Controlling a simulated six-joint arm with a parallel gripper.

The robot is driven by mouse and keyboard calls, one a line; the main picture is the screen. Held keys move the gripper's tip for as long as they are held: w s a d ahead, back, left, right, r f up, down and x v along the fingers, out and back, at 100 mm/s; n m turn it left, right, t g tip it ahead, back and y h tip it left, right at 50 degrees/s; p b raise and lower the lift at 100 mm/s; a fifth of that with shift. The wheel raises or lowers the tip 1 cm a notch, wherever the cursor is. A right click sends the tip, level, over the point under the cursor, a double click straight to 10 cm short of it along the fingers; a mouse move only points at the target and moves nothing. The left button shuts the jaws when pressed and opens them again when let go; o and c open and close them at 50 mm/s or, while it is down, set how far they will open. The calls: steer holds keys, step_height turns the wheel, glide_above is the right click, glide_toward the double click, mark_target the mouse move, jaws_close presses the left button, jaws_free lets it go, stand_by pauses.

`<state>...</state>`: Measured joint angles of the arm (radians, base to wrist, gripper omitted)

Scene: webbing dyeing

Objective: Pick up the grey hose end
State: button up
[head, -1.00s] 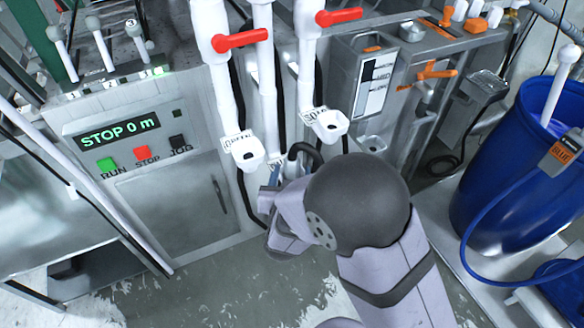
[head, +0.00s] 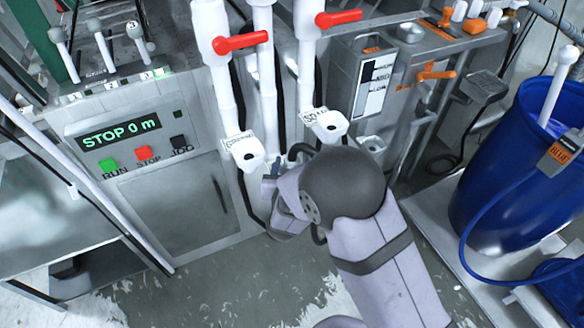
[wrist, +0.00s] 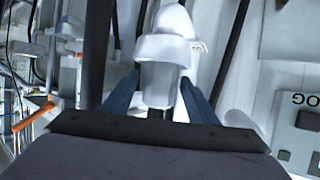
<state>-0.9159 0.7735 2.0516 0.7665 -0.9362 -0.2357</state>
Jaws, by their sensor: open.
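A dark curved hose (head: 300,150) shows between the two white cups in the head view, partly hidden behind my wrist. My gripper (head: 270,178) is just below the left cup (head: 245,152) in that view. In the wrist view, my gripper (wrist: 161,100) is open, with its blue fingers either side of a light grey cylindrical end (wrist: 160,88). A white cup-like piece (wrist: 166,45) adjoins this end. I cannot tell whether the cylinder is the grey hose end or part of the cup fitting. Contact with the fingers is unclear.
White vertical pipes with red valve handles (head: 240,42) stand behind my gripper. The right cup (head: 329,124) is close to my wrist. A control panel (head: 130,130) is at left, a blue barrel (head: 510,170) at right. Wet floor (head: 200,290) lies open in front.

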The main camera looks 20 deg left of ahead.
mark_target(292, 154)
jaws_close()
steer(key=shift+r, duration=0.25)
steer(key=shift+r, duration=1.4)
steer(key=shift+s+r, duration=0.2)
steer(key=shift+s, duration=0.1)
steer(key=s+d+b, duration=0.1)
steer(key=s+d, duration=0.1)
steer(key=s, duration=0.6)
steer(key=s+d+b, duration=0.1)
steer(key=s+d, duration=0.1)
steer(key=s, duration=0.6)
steer(key=shift+s+d, duration=0.4)
